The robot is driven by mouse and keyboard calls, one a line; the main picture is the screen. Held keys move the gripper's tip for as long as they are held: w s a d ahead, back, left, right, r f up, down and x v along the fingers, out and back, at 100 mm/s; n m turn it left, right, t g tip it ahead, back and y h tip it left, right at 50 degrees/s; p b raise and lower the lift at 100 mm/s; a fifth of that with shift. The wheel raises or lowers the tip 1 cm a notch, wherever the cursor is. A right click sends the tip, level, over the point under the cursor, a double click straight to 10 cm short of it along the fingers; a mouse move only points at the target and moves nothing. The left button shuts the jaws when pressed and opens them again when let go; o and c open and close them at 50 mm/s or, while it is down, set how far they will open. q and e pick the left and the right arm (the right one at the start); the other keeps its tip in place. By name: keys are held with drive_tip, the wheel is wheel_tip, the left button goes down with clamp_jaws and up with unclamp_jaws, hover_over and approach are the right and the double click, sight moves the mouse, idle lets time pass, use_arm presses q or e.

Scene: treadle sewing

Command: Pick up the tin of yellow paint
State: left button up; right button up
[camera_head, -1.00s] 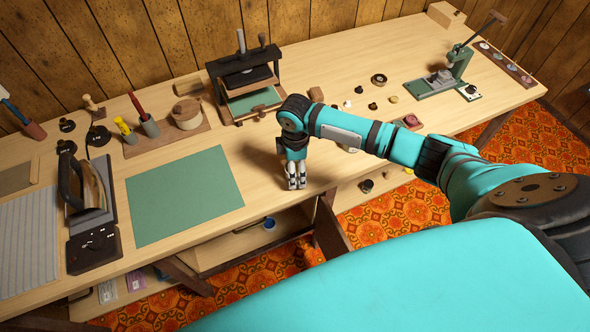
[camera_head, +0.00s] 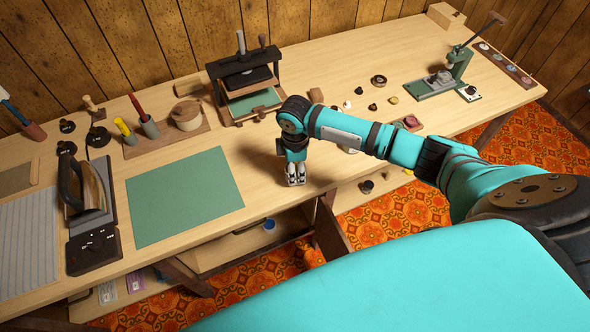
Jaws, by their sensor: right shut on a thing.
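My right gripper (camera_head: 296,178) points down near the front edge of the worktable, right of the green mat. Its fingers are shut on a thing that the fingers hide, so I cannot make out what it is. No tin of yellow paint shows clearly. A small blue-topped round thing (camera_head: 269,224) sits in the open drawer (camera_head: 235,243) below the table front, left of and below the gripper. My left gripper is not in view.
The worktable (camera_head: 262,185) holds a green mat (camera_head: 184,196), an iron (camera_head: 84,188), a press (camera_head: 246,82), a round wooden box (camera_head: 187,114) and a green hand press (camera_head: 445,80). Several small pieces lie right of the press. Bare tabletop surrounds the gripper.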

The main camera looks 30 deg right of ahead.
drive_tip(key=shift+r, duration=0.15)
wheel_tip(320, 180, up, 3)
drive_tip(key=shift+a+r+b, duration=0.1)
drive_tip(key=shift+r+b, duration=0.05)
drive_tip(key=shift+b, duration=0.3)
drive_tip(key=s+a+r+b, duration=0.1)
drive_tip(key=s+a+b, duration=0.1)
drive_tip(key=s+a, duration=0.95)
drive_tip(key=d+r+m, duration=0.3)
drive_tip(key=r+m, duration=0.3)
drive_tip(key=r, duration=0.1)
drive_tip(key=d+r+m, duration=0.3)
drive_tip(key=r+m, duration=0.4)
drive_tip(key=r, duration=0.1)
drive_tip(key=shift+d+r+m, duration=0.2)
drive_tip(key=shift+d+m, duration=0.1)
drive_tip(key=shift+d, duration=0.1)
